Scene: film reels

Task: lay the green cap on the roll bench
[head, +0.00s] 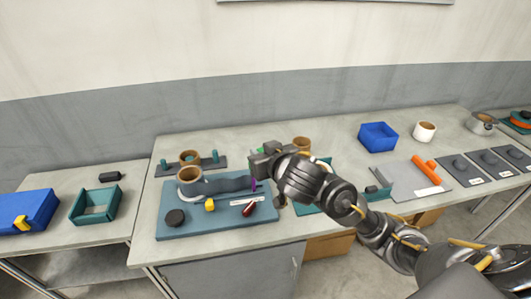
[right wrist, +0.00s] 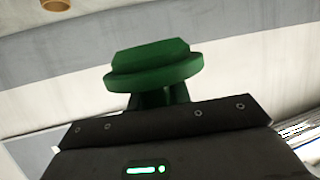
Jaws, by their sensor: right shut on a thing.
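The green cap (right wrist: 153,65) is held in the fingers of my right gripper (right wrist: 158,98) in the right wrist view. It has a wide round rim and a faceted top. In the head view my right gripper (head: 262,160) is above the middle bench, and only a sliver of green cap (head: 260,151) shows beside it. The long pale grey middle bench (head: 225,142) carries brown-rimmed rolls and looks like the roll bench, though no label confirms it. My left gripper is out of view.
A blue-grey mat (head: 180,230) holds a dark strip, a black disc (head: 175,217), a yellow block (head: 210,205) and a dark red item (head: 249,209). A rack with teal posts (head: 215,156) stands behind. A blue bin (head: 378,136) and white cup (head: 424,132) stand right.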

